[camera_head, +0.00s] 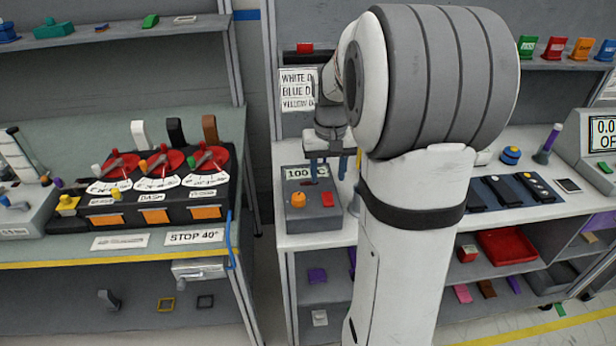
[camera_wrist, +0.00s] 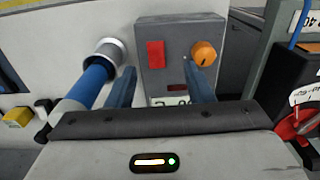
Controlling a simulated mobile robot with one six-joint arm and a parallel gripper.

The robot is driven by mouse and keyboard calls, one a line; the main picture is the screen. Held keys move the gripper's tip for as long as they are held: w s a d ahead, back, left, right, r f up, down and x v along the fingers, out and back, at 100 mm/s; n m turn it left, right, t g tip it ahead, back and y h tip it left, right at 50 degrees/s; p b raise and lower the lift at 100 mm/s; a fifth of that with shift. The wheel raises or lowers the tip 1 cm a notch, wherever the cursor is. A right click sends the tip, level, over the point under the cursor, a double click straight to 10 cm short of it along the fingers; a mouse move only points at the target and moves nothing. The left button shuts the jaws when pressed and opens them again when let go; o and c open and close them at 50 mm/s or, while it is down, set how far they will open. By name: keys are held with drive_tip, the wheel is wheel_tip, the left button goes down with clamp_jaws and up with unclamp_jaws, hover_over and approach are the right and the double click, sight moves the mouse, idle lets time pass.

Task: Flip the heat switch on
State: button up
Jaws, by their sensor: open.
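A grey control box (camera_head: 313,222) stands on the white bench. It has a red switch (camera_head: 327,199), an orange knob (camera_head: 298,200) and a display reading 100. No heat label is legible on it. In the wrist view the box (camera_wrist: 180,30) shows the red switch (camera_wrist: 156,54) and the orange knob (camera_wrist: 204,52). My gripper (camera_head: 328,172) is over the far side of the box, pointing down. Its two blue fingers (camera_wrist: 160,68) are apart and empty, with the red switch between their tips in that picture. Contact cannot be told.
A blue-handled tool with a metal collar (camera_wrist: 85,88) is close beside one finger in the wrist view. My arm hides the bench right of the box. A black panel with red dials (camera_head: 155,205) stands on the left bench, across a gap.

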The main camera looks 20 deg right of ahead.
sight(328, 202)
drive_tip(key=shift+w+d+f, duration=0.3)
drive_tip(key=shift+d+f, duration=0.2)
drive_tip(key=shift+f, duration=0.1)
wheel_tip(328, 202, down, 7)
drive_tip(key=shift+f, duration=0.1)
